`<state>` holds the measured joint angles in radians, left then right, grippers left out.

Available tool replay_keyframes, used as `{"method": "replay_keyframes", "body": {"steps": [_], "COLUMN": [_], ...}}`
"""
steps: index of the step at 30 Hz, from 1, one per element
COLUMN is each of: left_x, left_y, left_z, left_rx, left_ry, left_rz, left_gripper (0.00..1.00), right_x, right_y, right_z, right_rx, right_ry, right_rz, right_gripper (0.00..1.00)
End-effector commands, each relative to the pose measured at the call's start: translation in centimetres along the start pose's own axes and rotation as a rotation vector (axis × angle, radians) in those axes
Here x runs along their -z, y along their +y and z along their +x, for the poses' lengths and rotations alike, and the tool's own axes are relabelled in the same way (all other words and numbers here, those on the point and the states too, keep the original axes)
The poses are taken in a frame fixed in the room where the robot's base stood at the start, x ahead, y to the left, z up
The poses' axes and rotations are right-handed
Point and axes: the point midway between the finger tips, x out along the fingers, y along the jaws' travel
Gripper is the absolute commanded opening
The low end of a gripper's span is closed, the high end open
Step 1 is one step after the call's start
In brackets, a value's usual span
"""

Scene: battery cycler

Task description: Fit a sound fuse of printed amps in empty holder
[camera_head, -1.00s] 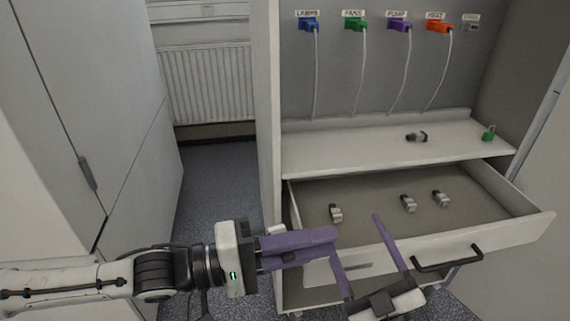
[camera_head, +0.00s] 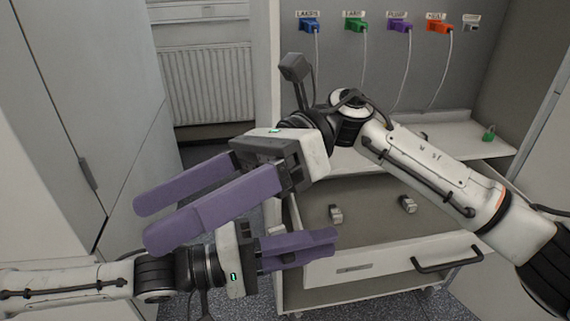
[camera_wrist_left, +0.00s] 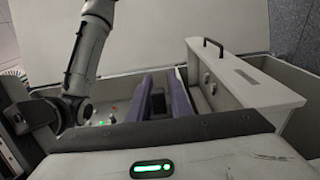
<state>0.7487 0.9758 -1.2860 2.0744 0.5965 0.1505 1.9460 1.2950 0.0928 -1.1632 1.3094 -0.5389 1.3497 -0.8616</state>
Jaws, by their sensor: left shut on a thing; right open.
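My left gripper (camera_head: 325,246) is in front of the open drawer at the cabinet's left side. In the left wrist view its purple fingers (camera_wrist_left: 160,85) are closed on a small dark thing (camera_wrist_left: 157,103); I cannot tell its kind or print. My right gripper (camera_head: 148,223) is open and empty, its fingers pointing left above my left wrist. Small grey fuse-like pieces lie in the drawer, one at the left (camera_head: 336,214) and one in the middle (camera_head: 408,204). My right arm hides part of the drawer and shelf. No empty fuse holder can be made out.
The back panel carries blue (camera_head: 309,25), green (camera_head: 355,24), purple (camera_head: 397,27) and orange (camera_head: 439,28) plugs with cables, and a grey piece (camera_head: 472,27). The drawer has a dark handle (camera_head: 447,260).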

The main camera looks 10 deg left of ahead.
Motion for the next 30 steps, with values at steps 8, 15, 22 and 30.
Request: {"method": "replay_keyframes", "body": {"steps": [8, 15, 22, 30], "left_x": [0.0, 0.0, 0.0, 0.0], "left_y": [0.0, 0.0, 0.0, 0.0], "left_z": [0.0, 0.0, 0.0, 0.0], "left_rx": [-0.001, -0.001, -0.001, -0.001], "left_ry": [0.0, 0.0, 0.0, 0.0], "left_rz": [0.0, 0.0, 0.0, 0.0], "left_gripper": [0.0, 0.0, 0.0, 0.0], "right_x": [4.3, 4.3, 3.0, 5.3], "right_y": [-2.0, -2.6, -2.1, -3.0], "right_z": [-2.0, -9.3, -13.4, -13.6], "right_rx": [0.183, 0.375, 0.479, 0.488], "right_ry": [0.694, 1.178, 1.383, 1.403], "right_rz": [-0.109, -0.123, -0.105, -0.102], "right_gripper": [0.72, 0.72, 0.72, 0.72]}}
